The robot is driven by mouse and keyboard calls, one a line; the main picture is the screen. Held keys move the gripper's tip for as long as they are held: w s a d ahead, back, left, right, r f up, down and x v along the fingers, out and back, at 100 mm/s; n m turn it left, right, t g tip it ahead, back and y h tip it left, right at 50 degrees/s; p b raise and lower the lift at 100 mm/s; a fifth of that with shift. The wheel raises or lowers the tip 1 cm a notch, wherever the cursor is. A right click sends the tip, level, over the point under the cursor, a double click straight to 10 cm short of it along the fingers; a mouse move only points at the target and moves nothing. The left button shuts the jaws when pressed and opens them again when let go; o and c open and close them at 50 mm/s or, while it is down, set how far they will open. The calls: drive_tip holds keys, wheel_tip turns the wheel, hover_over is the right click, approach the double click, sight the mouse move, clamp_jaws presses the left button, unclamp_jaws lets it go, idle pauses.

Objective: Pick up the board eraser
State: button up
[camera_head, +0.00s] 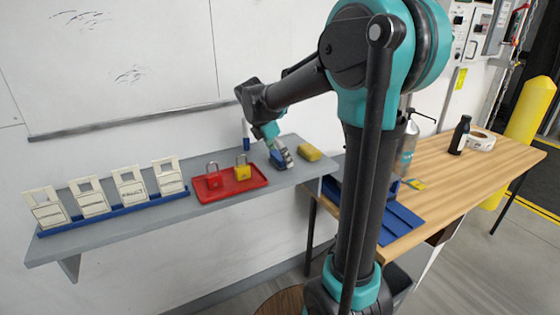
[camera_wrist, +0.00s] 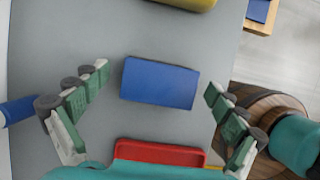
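The board eraser is a blue block (camera_wrist: 160,82) lying on the grey shelf, in the middle of the wrist view. It also shows in the head view (camera_head: 277,161), partly hidden by my gripper. My gripper (camera_wrist: 158,78) is open, with one green-padded finger to the left of the eraser and one to the right. Grey shelf shows between each fingertip and the eraser, so neither appears to touch it. In the head view my gripper (camera_head: 281,153) points down at the eraser; its exact height above the shelf is hard to tell.
On the shelf (camera_head: 120,228), a red tray (camera_head: 211,194) with padlocks lies left of the eraser and a yellow sponge (camera_head: 310,152) right. A blue cylinder (camera_wrist: 18,110) stands near the wall. A wooden table (camera_head: 440,170) with bottles is at the right.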

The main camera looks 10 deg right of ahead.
sight(280, 155)
drive_tip(key=c, duration=1.2)
drive_tip(key=shift+r, duration=0.15)
wheel_tip(280, 155, up, 20)
drive_tip(key=shift+f, duration=0.1)
drive_tip(key=shift+c, duration=0.2)
drive_tip(key=o, duration=0.7)
drive_tip(key=shift+c, duration=0.2)
drive_tip(key=c, duration=0.5)
